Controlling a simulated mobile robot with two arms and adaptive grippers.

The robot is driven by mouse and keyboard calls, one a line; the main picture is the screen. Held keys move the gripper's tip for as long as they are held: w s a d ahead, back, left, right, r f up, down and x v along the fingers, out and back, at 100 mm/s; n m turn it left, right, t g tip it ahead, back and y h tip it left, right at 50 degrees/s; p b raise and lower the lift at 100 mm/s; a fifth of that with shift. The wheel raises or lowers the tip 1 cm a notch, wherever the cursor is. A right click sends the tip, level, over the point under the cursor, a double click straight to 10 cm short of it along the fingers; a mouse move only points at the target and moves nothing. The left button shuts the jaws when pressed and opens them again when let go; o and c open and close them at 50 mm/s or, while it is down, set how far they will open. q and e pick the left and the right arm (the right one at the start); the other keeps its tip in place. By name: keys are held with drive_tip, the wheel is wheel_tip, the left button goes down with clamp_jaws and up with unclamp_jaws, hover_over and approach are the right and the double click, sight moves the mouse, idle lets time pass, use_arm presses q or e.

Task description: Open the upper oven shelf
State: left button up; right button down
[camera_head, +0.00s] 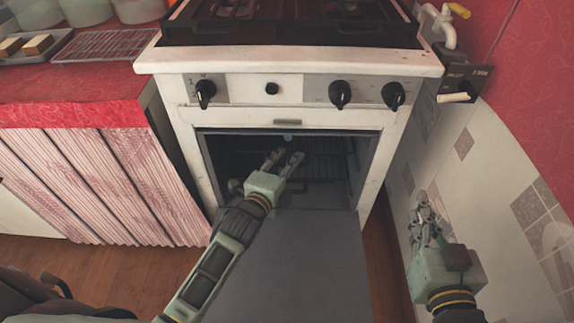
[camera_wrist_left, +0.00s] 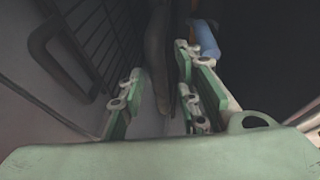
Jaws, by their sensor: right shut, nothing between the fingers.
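The white oven (camera_head: 287,122) stands in the middle of the head view with its dark door (camera_head: 290,265) folded down flat. Inside, a dark wire shelf (camera_head: 325,150) shows behind and to the right of my left gripper. In the left wrist view, the left gripper's fingers (camera_wrist_left: 158,95) are spread, with dark bars and a dark loop (camera_wrist_left: 45,50) to the left. Contact with the shelf is unclear. My right gripper (camera_head: 424,212) is shut and empty, right of the oven.
The red counter (camera_head: 60,85) with a wire rack (camera_head: 105,45) and a tray lies left of the oven. A curtain (camera_head: 110,185) hangs below it. The tiled wall (camera_head: 490,165) is close to my right gripper. Knobs (camera_head: 340,94) stick out from the oven front.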

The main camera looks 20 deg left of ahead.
use_arm(q)
clamp_jaws()
drive_tip(key=shift+f, duration=0.1)
drive_tip(key=shift+s+f, duration=0.1)
drive_tip(key=shift+s, duration=0.05)
idle(0.4)
